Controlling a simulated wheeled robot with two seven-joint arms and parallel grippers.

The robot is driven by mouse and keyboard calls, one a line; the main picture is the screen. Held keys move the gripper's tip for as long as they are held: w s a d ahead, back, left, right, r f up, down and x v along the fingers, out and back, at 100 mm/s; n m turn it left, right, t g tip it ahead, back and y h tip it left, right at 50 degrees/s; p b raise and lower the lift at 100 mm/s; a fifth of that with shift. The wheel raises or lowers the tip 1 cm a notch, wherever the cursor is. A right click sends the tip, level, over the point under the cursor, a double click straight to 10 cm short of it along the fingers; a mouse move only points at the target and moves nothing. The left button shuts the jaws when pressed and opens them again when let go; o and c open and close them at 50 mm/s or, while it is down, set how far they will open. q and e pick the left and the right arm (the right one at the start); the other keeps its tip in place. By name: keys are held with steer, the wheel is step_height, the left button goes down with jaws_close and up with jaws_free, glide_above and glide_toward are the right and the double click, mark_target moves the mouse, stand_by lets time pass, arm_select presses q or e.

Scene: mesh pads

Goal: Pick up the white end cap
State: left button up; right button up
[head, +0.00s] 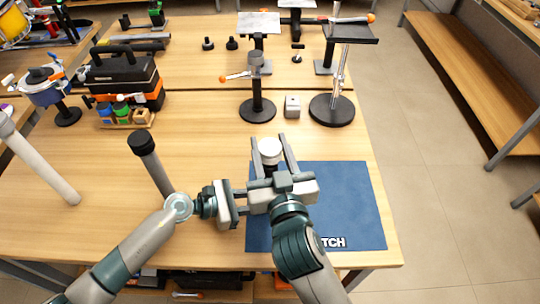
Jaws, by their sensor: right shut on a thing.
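The white end cap (270,147) shows as a round white piece between the fingers of my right gripper (269,154), at the far left corner of the blue mat. My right gripper is shut on it, one finger on each side. Something dark shows just below the cap; I cannot tell whether it is joined to it. My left gripper (240,206) is just left of the right one, close to its wrist. Its fingertips are partly hidden, so I cannot tell whether it is open.
The blue mat (345,205) lies at the table's right front. Behind it stand a round-based black stand (258,110), a small grey block (292,106) and a taller stand (333,110). A black toolbox (120,78) is at left. A black-topped grey tube (152,165) rises near my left arm.

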mark_target(270, 147)
step_height(270, 147, up, 5)
steer(key=shift+r, duration=0.1)
stand_by(0.5)
arm_select(q)
steer(key=o, duration=0.9)
steer(key=shift+a, duration=0.1)
steer(key=v, duration=1.2)
steer(key=shift+s, duration=0.15)
arm_select(e)
steer(key=shift+s, duration=0.1)
